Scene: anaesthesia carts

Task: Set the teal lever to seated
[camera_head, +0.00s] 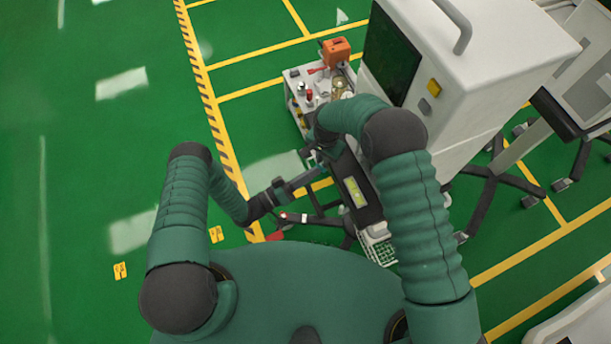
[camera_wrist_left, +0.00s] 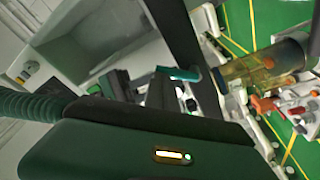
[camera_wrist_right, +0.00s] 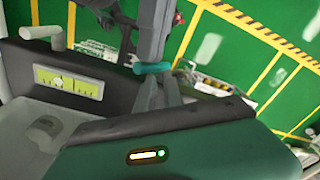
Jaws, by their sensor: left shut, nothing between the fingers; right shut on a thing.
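The teal lever (camera_wrist_right: 152,68) shows in the right wrist view as a short teal bar at the tips of my right gripper's fingers (camera_wrist_right: 158,92), which are shut on it. It also shows in the left wrist view (camera_wrist_left: 180,73), near the middle top. In the head view my right forearm and the cart hide much of the right gripper, and I cannot make out the lever clearly. My left gripper (camera_head: 290,189) is shut and empty, low and in front of the cart. I cannot read the lever's setting.
A white machine (camera_head: 470,60) with a dark screen stands at the right. A small white cart top (camera_head: 297,78) carries an orange device (camera_head: 336,50) and red parts. An amber cylinder (camera_wrist_left: 265,68) is beside the lever in the left wrist view. Green floor is clear at left.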

